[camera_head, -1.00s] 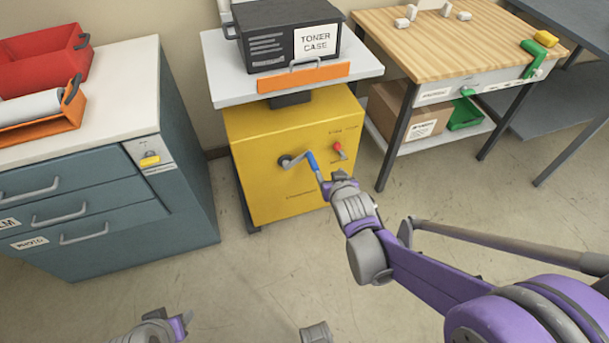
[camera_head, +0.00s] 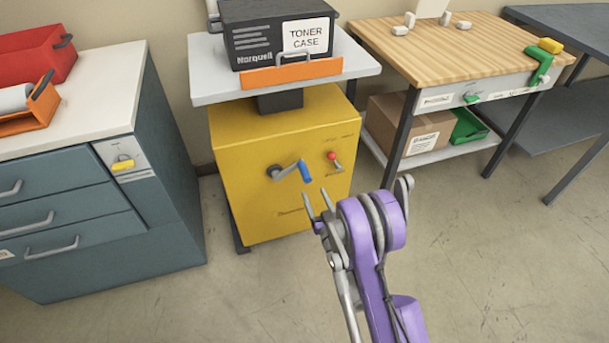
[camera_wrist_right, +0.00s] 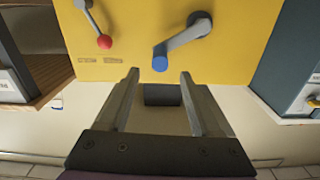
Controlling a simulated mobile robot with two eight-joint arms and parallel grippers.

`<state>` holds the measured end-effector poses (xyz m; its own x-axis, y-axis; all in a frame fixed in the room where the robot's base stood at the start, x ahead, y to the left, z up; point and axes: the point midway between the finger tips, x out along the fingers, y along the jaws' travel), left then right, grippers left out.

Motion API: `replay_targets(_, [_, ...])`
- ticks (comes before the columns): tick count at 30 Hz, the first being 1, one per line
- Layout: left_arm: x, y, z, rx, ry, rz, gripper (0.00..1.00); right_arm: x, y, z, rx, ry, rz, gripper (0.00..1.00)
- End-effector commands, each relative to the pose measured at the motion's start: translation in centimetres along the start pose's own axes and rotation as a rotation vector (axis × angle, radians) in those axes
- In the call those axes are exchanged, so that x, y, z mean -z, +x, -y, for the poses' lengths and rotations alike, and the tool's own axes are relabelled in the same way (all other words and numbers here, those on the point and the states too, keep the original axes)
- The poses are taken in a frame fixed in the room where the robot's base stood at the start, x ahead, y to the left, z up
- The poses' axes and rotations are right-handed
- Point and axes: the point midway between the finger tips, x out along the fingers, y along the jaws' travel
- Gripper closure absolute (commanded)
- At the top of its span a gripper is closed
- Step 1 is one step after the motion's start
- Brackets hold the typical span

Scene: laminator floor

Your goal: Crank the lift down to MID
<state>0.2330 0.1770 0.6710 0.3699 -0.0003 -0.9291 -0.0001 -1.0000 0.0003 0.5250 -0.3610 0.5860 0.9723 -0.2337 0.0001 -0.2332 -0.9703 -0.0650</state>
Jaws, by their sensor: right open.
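The yellow lift cabinet (camera_head: 290,200) carries a grey top plate (camera_head: 215,88) on a dark column. A grey crank arm (camera_head: 285,171) with a blue handle (camera_head: 305,171) is on its front, pointing right. A red-knobbed lever (camera_head: 332,156) is right of the crank. My right gripper (camera_head: 319,201) is open and empty, just below the blue handle and apart from it. In the right wrist view, the blue handle (camera_wrist_right: 160,58) lies just beyond and between the open fingertips (camera_wrist_right: 160,72), with the red knob (camera_wrist_right: 104,42) to the left. My left gripper is out of view.
A teal drawer cabinet (camera_head: 170,180) stands left and a wooden-topped bench (camera_head: 450,50) right. The floor in front (camera_head: 200,300) is clear.

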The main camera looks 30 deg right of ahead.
Motion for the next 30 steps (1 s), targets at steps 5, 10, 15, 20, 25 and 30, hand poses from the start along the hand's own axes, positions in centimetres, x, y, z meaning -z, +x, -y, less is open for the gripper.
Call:
replay_targets(5, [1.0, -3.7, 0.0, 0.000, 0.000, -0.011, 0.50, 1.0, 1.7, 0.1, 0.001, 0.002, -0.003, 0.36])
replay_targets(10, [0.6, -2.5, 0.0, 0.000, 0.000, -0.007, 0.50, 0.1, 5.5, 0.1, 0.001, 0.001, 0.000, 0.36])
replay_targets(15, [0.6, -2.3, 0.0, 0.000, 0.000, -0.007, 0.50, 0.1, 8.1, 0.1, 0.000, 0.000, 0.000, 0.36])
replay_targets(20, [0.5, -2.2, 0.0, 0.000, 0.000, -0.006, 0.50, 0.2, 9.4, 0.1, 0.000, 0.000, 0.000, 0.36])
replay_targets(25, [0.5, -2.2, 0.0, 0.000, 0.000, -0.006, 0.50, 0.2, 9.7, 0.1, 0.000, 0.000, 0.000, 0.36])
replay_targets(30, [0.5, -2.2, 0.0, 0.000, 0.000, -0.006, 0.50, 0.2, 9.7, 0.1, 0.000, 0.000, 0.000, 0.37])
